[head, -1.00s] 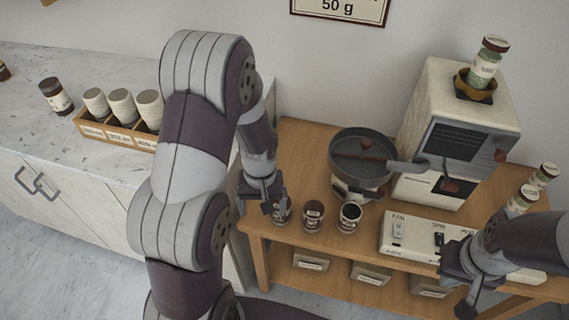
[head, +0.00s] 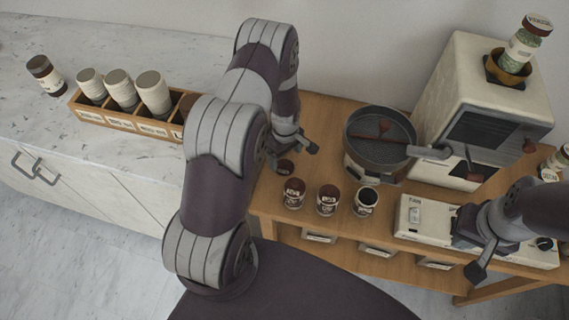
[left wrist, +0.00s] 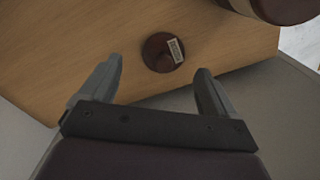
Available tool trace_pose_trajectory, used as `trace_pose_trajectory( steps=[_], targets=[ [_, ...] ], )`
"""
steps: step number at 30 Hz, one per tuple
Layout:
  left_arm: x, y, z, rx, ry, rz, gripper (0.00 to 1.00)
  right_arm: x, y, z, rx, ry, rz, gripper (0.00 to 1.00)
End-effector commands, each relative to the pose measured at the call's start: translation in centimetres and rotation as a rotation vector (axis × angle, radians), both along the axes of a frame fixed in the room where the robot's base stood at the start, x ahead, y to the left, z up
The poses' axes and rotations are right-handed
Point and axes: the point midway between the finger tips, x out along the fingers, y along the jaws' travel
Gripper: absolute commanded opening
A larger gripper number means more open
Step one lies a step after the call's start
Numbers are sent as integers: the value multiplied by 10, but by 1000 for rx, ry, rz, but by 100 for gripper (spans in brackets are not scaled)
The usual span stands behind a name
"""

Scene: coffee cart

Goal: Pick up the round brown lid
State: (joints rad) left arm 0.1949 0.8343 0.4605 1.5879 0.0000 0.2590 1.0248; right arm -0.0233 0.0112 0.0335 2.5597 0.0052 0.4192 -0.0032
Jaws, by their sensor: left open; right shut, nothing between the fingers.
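The round brown lid (head: 286,166) lies on the wooden cart top, left of and behind the row of jars. In the left wrist view the lid (left wrist: 160,54) shows from above, dark brown with a small pale label, just beyond and between my left fingertips. My left gripper (head: 292,156) is open and empty, close to the lid; it also shows in the left wrist view (left wrist: 158,72). I cannot tell its height above the cart. My right gripper (head: 475,268) is shut and empty near the front of the white switch panel.
Jars stand close by: a left one (head: 294,194), a middle one (head: 327,200) and a right one (head: 366,201). A dark round pan (head: 378,138) and a cream machine (head: 455,95) stand behind. A wooden box (head: 120,122) holds cups on the left counter.

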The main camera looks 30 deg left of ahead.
Motion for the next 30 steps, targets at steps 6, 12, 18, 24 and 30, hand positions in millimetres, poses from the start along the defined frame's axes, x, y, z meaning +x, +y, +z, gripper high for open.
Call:
trace_pose_trajectory(
  steps=[6,12,18,24,30],
  targets=[
    [-3,2,-34,-1,1,0,90,0,0,8,0,0,0,0],
    [-3,2,-38,0,0,-1,90,0,0,8,0,0,0,0],
    [-3,2,-38,0,0,-1,38,0,0,8,0,0,0,0],
    [-3,2,-38,0,0,-1,30,0,0,8,0,0,0,0],
    [-2,3,-32,0,-2,-1,30,0,0,7,0,0,0,0]
  ],
)
